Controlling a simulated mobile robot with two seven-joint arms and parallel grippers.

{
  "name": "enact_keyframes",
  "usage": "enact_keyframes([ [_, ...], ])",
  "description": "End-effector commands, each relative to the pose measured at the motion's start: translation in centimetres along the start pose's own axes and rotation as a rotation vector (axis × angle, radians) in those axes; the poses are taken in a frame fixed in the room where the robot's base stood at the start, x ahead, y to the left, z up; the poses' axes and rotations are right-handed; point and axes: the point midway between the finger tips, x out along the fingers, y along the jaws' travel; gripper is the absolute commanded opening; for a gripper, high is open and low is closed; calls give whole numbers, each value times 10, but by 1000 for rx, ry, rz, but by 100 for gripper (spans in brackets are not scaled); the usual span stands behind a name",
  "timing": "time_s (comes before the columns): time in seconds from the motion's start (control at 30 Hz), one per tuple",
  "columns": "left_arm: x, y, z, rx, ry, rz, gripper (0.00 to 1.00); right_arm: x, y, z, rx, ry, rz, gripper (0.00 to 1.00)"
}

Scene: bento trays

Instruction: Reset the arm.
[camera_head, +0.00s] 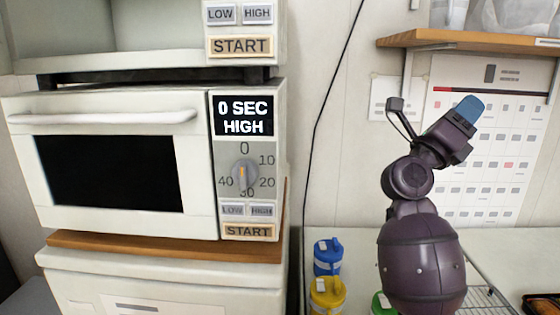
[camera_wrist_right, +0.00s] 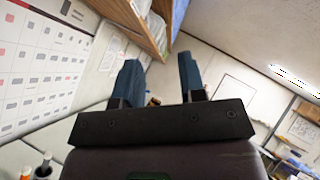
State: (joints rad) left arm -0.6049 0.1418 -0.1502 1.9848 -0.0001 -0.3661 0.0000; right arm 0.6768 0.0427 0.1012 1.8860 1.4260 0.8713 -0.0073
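My right arm stands raised on the right of the head view, with its right gripper (camera_head: 467,108) up in front of the wall calendar. In the right wrist view the two blue fingers of the right gripper (camera_wrist_right: 159,84) stand apart with a clear gap between them. Nothing is held between them. My left gripper is not in the head view.
A closed microwave (camera_head: 120,215) reading 0 SEC HIGH stands on the left, with another above it. Blue (camera_head: 328,257) and yellow (camera_head: 327,295) lidded containers stand beside my right arm. A wooden shelf (camera_head: 470,39) hangs above the gripper, near the calendar (camera_head: 485,195).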

Motion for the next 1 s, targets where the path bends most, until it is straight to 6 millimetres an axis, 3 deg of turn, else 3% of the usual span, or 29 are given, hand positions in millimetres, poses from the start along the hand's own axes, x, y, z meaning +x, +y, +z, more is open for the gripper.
enact_keyframes([
  [0.27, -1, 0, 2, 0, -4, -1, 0, -77, 51, -47, -425, -338, -58, 37],
  [0.57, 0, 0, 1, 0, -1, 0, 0, -188, 110, -113, -865, -761, 1, 37],
  [0.8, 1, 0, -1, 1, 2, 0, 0, -292, 144, -196, -1193, -1127, 133, 37],
  [1.0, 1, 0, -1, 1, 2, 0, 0, -379, 150, -283, -1438, -1431, 290, 37],
])
